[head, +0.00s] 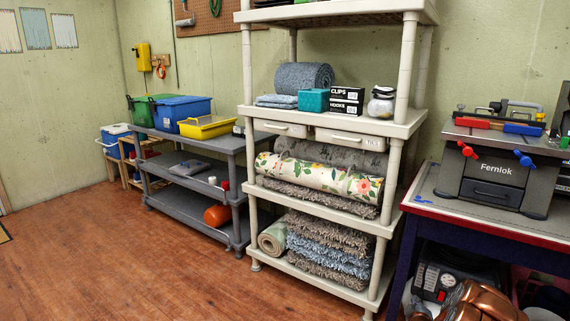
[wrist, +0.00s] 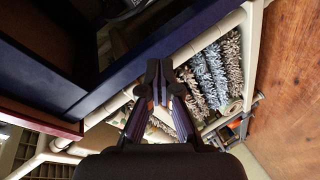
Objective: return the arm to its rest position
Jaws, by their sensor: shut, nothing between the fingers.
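My gripper (wrist: 159,80) shows in the wrist view, with its two dark fingers together and nothing between them. It points toward the cream shelf unit, with the workbench frame close on its left. No finger is seen touching anything. The gripper is not visible in the head view, so its place there cannot be told.
A cream shelf unit (head: 397,125) holds rolled and folded rugs. A low grey shelf (head: 205,139) holds a blue bin (head: 183,111). The wooden floor (head: 130,265) is clear at left.

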